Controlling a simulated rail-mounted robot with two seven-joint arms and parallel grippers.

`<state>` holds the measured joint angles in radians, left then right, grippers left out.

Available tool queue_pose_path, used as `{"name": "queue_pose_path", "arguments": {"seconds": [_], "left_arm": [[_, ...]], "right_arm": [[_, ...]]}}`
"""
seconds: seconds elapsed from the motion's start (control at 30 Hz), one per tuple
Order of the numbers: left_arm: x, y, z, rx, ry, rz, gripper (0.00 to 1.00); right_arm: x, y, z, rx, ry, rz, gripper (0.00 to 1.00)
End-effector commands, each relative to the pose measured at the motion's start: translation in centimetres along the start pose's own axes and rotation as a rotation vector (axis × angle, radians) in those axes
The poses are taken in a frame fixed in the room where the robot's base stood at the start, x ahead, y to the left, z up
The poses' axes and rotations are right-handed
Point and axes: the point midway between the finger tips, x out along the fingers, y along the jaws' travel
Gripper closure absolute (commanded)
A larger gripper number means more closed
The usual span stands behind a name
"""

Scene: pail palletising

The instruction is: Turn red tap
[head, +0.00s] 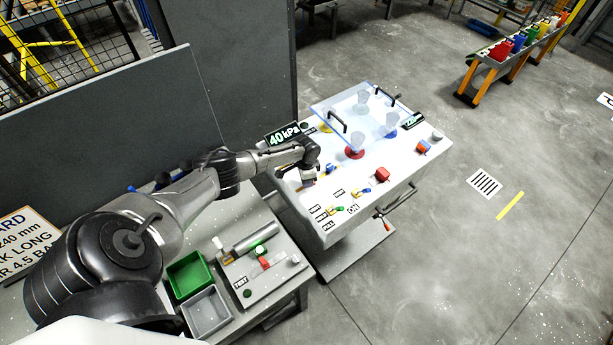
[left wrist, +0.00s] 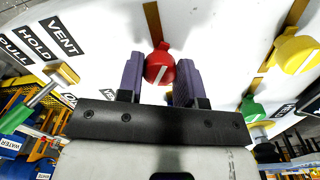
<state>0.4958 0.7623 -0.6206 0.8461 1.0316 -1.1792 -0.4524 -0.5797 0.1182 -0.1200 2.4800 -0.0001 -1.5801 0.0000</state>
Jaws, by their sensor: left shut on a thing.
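The red tap (left wrist: 158,66) has a rounded red body with a pale line on it and sits on the white panel. In the left wrist view it stands between the two purple fingers of my left gripper (head: 308,180), which is shut on it. In the head view the gripper reaches down to the left part of the white console (head: 330,228), and its hand hides most of the tap there. My right gripper is in neither view.
A yellow tap (left wrist: 293,50) and a green tap (left wrist: 250,108) sit right of the gripper in the wrist view. A clear cover (head: 335,100) with black handles and a 40 kPa display (head: 284,135) are close by. A side table holds a green bin (head: 188,274).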

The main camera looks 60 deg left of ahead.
Motion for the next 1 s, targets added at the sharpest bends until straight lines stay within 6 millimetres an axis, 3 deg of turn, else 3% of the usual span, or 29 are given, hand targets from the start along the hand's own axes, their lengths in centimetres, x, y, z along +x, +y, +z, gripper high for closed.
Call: {"name": "queue_pose_path", "arguments": {"seconds": [0.5,1.0], "left_arm": [[-0.2,0.1,-0.1,-0.401,0.015,0.003,0.90],[-0.1,0.0,-0.1,-0.539,0.021,0.001,0.90]], "right_arm": [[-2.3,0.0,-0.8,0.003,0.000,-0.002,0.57],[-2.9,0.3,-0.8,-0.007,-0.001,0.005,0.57]]}}
